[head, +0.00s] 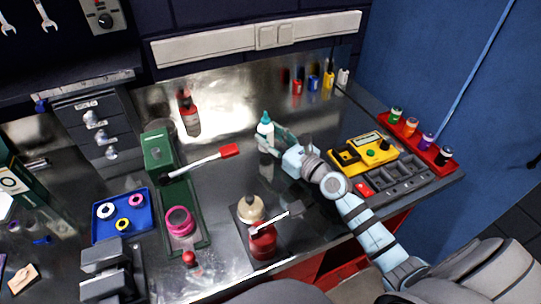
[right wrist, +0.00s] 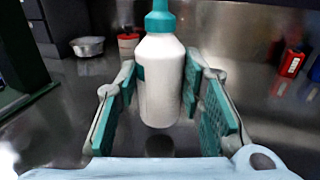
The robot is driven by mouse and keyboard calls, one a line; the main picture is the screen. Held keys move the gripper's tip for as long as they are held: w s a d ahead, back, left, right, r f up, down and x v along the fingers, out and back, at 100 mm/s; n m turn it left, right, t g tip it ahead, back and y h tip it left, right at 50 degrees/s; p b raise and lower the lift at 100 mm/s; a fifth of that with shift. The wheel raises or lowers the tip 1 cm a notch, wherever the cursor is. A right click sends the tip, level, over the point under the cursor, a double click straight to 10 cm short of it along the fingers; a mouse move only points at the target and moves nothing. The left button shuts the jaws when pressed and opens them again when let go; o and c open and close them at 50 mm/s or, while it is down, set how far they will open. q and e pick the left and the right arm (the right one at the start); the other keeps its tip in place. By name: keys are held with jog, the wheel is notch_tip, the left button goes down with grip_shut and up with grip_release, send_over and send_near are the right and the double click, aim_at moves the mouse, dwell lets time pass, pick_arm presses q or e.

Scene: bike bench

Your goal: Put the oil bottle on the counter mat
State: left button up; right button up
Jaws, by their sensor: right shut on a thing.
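The oil bottle (head: 265,130) is white with a teal cap and stands upright near the middle of the steel counter in the head view. In the right wrist view the bottle (right wrist: 160,82) is between the two green-padded fingers. My right gripper (head: 275,141) is shut on it; its arm reaches in from the lower right. I cannot tell whether the bottle's base touches the counter. A dark mat (head: 281,240), which may be the counter mat, lies at the front edge with a cream-topped item and a red container (head: 263,244) on it. My left gripper is not in view.
A blue tray (head: 124,226) holds rings. A yellow case (head: 362,152) and grey organiser are right. Bare counter lies between bottle and mat.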

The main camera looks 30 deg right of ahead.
notch_tip(320, 180, down, 3)
jog(key=shift+r+b, duration=0.1)
jog(key=shift+b, duration=0.65)
jog(key=shift+s+f, duration=0.2)
jog(key=shift+s+r, duration=0.15)
jog(key=shift+r, duration=0.2)
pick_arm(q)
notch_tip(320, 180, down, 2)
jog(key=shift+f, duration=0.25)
pick_arm(e)
jog(key=shift+f, duration=0.1)
jog(key=o, duration=0.8)
jog(key=shift+f, duration=0.1)
jog(key=o, duration=0.4)
